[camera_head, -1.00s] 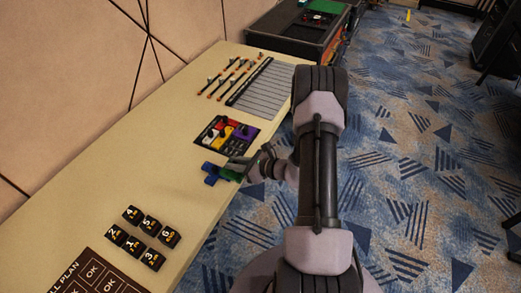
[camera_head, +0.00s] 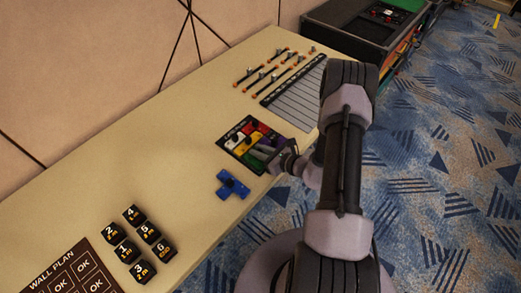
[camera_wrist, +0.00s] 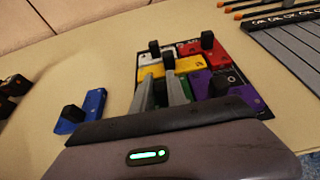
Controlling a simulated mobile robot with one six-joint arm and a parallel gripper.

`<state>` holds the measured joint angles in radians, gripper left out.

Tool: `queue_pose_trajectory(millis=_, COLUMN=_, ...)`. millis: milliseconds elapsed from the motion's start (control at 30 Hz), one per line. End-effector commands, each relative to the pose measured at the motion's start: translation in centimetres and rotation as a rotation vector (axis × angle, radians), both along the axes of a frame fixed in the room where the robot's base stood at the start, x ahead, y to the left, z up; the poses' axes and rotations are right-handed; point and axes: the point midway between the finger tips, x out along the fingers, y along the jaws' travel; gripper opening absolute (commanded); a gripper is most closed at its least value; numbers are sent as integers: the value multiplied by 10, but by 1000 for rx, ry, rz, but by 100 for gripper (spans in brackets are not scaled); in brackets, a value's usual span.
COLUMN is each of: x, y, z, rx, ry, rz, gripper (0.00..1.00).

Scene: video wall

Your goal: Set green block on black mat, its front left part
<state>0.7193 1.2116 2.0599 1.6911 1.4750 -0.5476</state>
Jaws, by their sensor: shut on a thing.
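The black mat (camera_head: 222,143) lies on the table with white, red, yellow and purple blocks on it. My gripper (camera_head: 268,152) is at the mat's front edge, over its front part. In the wrist view my gripper (camera_wrist: 163,88) is shut, with its grey fingers around a dark knob. Green of the green block (camera_wrist: 194,84) shows beside the fingers, amid the yellow and purple blocks. The fingers hide much of it, so I cannot tell whether it touches the mat.
A blue block (camera_head: 232,185) with a black knob lies on bare table left of the mat. Several numbered black cubes (camera_head: 138,243) stand farther left. A grey slatted panel (camera_head: 296,95) and several thin rods (camera_head: 266,72) lie beyond the mat.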

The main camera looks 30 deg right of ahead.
Motion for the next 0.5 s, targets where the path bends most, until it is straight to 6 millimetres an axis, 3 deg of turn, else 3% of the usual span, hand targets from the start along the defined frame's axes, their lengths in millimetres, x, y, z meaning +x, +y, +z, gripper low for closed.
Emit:
queue_pose_trajectory(millis=200, x=0, y=0, z=-3, rx=0, ry=0, rz=1, gripper=0)
queue_pose_trajectory(millis=233, x=0, y=0, z=-2, rx=0, ry=0, rz=1, gripper=22)
queue_pose_trajectory(millis=300, x=0, y=0, z=-2, rx=0, ry=0, rz=1, gripper=35)
queue_pose_trajectory(millis=333, x=0, y=0, z=-1, rx=0, ry=0, rz=1, gripper=40)
queue_pose_trajectory(millis=500, x=0, y=0, z=-1, rx=0, ry=0, rz=1, gripper=40)
